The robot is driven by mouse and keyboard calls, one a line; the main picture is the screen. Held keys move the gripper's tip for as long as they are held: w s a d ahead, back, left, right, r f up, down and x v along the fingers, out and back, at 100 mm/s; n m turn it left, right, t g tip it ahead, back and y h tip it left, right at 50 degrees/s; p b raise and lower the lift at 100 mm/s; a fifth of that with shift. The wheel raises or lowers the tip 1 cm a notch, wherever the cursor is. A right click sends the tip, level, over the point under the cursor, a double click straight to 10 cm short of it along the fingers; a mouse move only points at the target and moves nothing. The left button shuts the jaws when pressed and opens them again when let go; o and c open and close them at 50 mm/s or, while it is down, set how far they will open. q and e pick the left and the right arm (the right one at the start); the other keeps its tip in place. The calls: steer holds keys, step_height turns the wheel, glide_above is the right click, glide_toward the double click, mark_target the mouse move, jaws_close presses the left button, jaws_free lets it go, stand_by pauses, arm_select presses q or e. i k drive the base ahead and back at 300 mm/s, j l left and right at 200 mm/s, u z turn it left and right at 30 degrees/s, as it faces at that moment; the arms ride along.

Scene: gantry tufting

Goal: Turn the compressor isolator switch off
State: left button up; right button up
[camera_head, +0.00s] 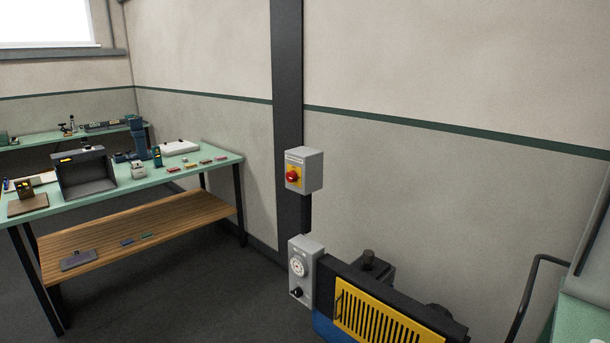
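The likely compressor isolator switch is a grey box (311,171) on a dark vertical post, with a red knob (292,176) on a yellow plate. The knob's exact position is too small to tell. Below it stands the compressor, with a yellow slatted guard (385,320) and a blue body. A second grey box (306,273) at its left end carries a round white dial (297,267) and a small black knob (296,292). Neither of my grippers is in view.
A green-topped bench (130,190) with a wooden lower shelf (150,222) stands at left, holding small devices. Another green bench is behind it. A black curved handle (526,290) and a green surface (580,322) are at lower right. Dark floor (205,300) is clear between bench and compressor.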

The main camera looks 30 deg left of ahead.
mark_target(291, 177)
steer(key=i+j+z, duration=0.1)
steer(key=j, duration=0.25)
steer(key=i+j+z, duration=0.1)
steer(key=j, duration=0.25)
steer(key=i+j, duration=0.15)
steer(key=j, duration=0.2)
steer(key=i+j, duration=0.1)
steer(key=j, duration=0.3)
steer(key=i+j+z, duration=0.1)
steer(key=j, duration=0.3)
steer(key=i+j, duration=0.15)
steer(key=j, duration=0.25)
steer(key=i+j+z, duration=0.1)
steer(key=j, duration=0.35)
steer(key=i+j, duration=0.1)
steer(key=j, duration=0.3)
